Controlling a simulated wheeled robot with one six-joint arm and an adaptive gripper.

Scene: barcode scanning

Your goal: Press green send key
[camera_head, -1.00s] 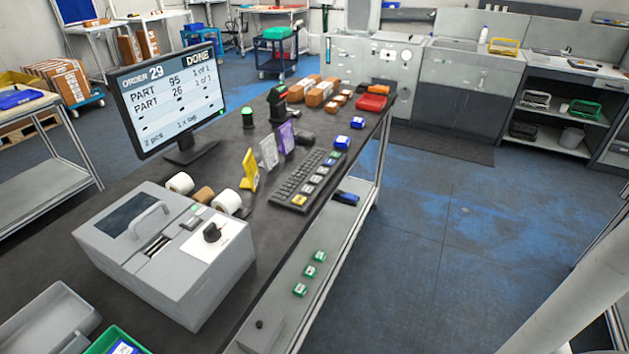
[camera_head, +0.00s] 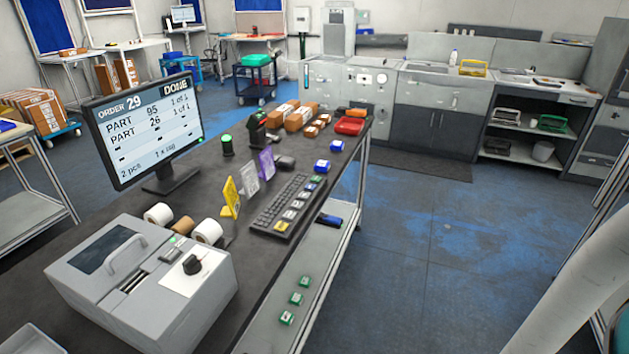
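A dark keyboard (camera_head: 279,204) lies on the long dark workbench (camera_head: 262,262), along its right edge. A column of larger coloured keys runs down its right side, with a yellow key (camera_head: 282,226) at the near end. A small green key (camera_head: 318,179) appears at the far end; its label is too small to read. A monitor (camera_head: 146,130) behind it on the left reads "ORDER 29", "DONE", with two part lines and a small green mark at its lower right. My gripper is not in view. A pale arm link, likely mine, crosses the lower right corner.
Yellow, grey and purple cards (camera_head: 266,164) stand left of the keyboard. A grey printer-like box (camera_head: 142,283) and white rolls (camera_head: 207,231) are nearer. Blue boxes (camera_head: 337,146) sit beyond. Several green boxes (camera_head: 296,298) lie on the lower shelf. Floor to the right is clear.

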